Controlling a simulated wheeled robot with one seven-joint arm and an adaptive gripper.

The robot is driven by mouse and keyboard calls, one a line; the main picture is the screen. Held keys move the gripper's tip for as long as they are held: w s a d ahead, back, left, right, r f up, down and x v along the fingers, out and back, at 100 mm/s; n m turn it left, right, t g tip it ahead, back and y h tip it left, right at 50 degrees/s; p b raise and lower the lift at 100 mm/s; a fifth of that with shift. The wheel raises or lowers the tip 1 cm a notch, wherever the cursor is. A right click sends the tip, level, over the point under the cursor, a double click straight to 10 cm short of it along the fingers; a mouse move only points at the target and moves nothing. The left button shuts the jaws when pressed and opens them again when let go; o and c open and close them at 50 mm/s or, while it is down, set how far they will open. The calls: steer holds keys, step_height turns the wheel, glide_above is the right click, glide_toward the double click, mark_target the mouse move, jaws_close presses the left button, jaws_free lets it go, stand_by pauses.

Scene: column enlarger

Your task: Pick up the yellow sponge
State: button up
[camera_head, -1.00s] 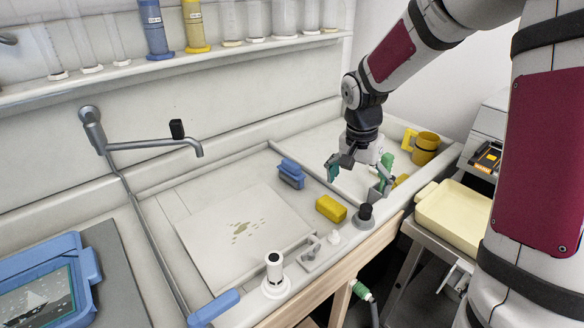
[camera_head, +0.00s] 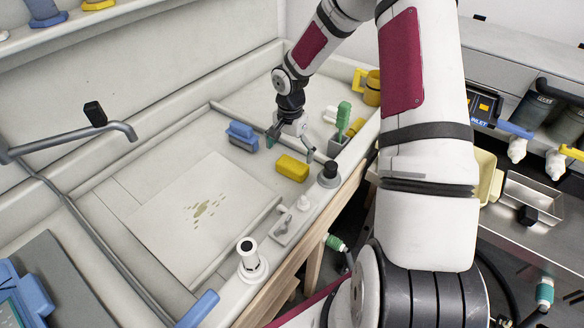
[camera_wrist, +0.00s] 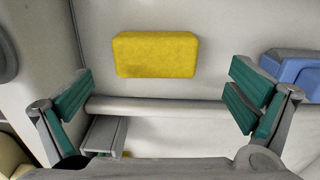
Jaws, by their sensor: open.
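The yellow sponge (camera_head: 292,168) is a block lying on the pale sink surface, just right of a blue object. In the wrist view the sponge (camera_wrist: 155,54) lies flat near the top middle, beyond the fingertips and apart from them. My gripper (camera_head: 289,146) is above the sink, close behind the sponge in the head view. Its green-padded fingers show spread wide and empty in the wrist view (camera_wrist: 160,95).
A blue block-like object (camera_head: 242,136) lies left of my gripper. A black-topped knob (camera_head: 329,174) stands right of the sponge, and a green-handled item in a grey holder (camera_head: 339,143) stands behind it. A pale bar (camera_wrist: 158,107) crosses between my fingers in the wrist view.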

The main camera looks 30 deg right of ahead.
mark_target(293, 164)
steer(key=shift+s+d+f+p, duration=0.15)
steer(key=shift+f+p, duration=0.1)
steer(key=shift+f, duration=1.25)
steer(key=shift+s+d+f+p, duration=0.1)
steer(key=shift+f+p, duration=0.1)
steer(key=shift+f, duration=1.25)
steer(key=c, duration=0.9)
